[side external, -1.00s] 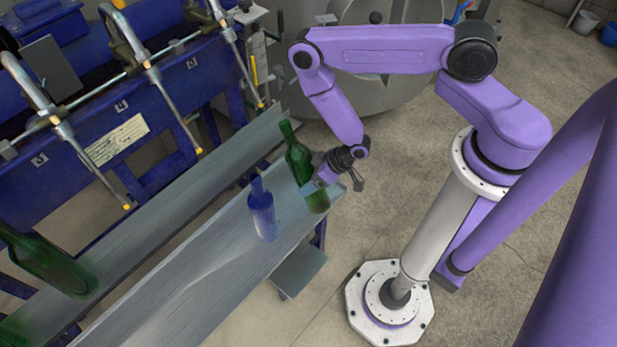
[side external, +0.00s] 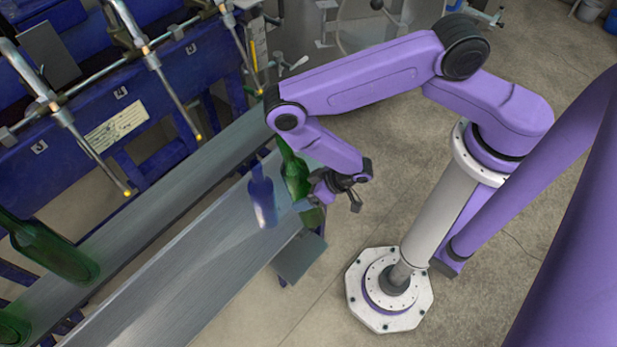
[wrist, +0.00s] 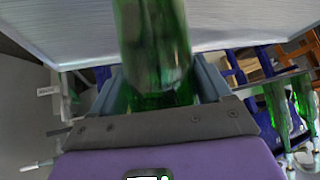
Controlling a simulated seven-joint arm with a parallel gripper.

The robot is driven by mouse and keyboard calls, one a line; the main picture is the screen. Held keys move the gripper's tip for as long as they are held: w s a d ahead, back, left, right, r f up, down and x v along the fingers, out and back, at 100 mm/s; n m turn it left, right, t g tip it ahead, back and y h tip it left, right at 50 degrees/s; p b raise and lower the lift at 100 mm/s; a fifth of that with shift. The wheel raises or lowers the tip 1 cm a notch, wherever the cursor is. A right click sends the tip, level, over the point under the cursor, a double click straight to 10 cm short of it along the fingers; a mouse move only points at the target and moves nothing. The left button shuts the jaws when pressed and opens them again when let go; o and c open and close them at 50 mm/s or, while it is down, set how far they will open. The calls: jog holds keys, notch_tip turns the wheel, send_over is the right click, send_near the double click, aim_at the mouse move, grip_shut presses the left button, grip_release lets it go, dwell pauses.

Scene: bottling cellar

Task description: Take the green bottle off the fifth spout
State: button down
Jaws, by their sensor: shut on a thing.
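A green bottle (side external: 293,172) stands nearly upright, slightly tilted, at the right end of the front grey board in the side view. My gripper (side external: 318,190) is shut around it from the right, on its body. In the wrist view the bottle (wrist: 155,45) fills the space between the two grey-blue fingers (wrist: 158,92); its top is cut off by the frame. The yellow-tipped spouts hang over the rear grey board, left of the bottle. The rightmost spout (side external: 247,58) is near the plate that looks like a 5 (side external: 190,48). The bottle is clear of that spout.
Open floor (side external: 490,270) lies to the right.

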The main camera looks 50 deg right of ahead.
jog(key=shift+s+a+t, duration=0.8)
jog(key=shift+s+a, duration=3.65)
jog(key=shift+s, duration=1.5)
jog(key=w+a+f+n+y, duration=0.1)
jog(key=w+a+n+y, duration=0.1)
jog(key=w+a, duration=0.4)
jog(key=w+a+f+n+y, duration=0.2)
jog(key=w+a, duration=0.4)
jog(key=w, duration=0.9)
jog(key=shift+w+f+n+g+y, duration=0.35)
jog(key=shift+n+y, duration=0.25)
jog(key=shift+n, duration=0.7)
jog(key=shift+s, duration=0.1)
